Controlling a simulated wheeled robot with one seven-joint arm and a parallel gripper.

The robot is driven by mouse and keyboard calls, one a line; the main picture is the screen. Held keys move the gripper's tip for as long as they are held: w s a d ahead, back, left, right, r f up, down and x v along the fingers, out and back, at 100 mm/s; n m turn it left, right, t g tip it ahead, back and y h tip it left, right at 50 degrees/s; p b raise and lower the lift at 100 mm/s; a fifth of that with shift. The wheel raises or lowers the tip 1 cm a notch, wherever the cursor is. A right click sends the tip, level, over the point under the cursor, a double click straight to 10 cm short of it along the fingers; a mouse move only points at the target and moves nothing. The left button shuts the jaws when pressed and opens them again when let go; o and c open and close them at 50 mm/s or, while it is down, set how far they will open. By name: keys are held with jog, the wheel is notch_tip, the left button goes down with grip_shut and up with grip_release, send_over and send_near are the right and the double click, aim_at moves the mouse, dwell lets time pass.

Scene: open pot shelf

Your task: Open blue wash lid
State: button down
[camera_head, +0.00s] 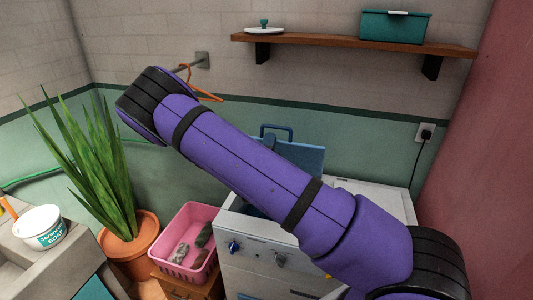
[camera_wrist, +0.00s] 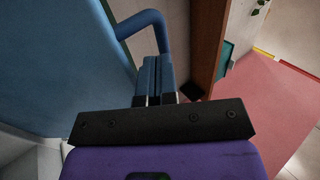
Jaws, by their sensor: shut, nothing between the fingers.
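The blue wash lid (camera_head: 308,158) stands raised at the back of the white washer (camera_head: 260,240), partly hidden behind my arm in the head view. Its blue loop handle (camera_head: 276,128) shows at the top. In the wrist view the lid (camera_wrist: 50,60) fills the left side, and its handle (camera_wrist: 150,18) sticks out beyond my fingertips. My gripper (camera_wrist: 158,66) is shut and empty, with its fingers together beside the lid's face. I cannot tell whether the fingers touch the lid or handle.
A wooden shelf (camera_head: 340,44) with a teal box (camera_head: 395,27) is on the wall above. A pink basket (camera_head: 177,258) and a potted plant (camera_head: 120,240) stand left of the washer. The pink wall (camera_head: 480,130) is close on the right.

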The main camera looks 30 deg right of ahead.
jog(key=shift+x, duration=0.85)
jog(key=w+d+r+g+y, duration=0.2)
jog(key=w+d+r, duration=0.3)
jog(key=w+d, duration=0.4)
jog(key=shift+r, duration=0.1)
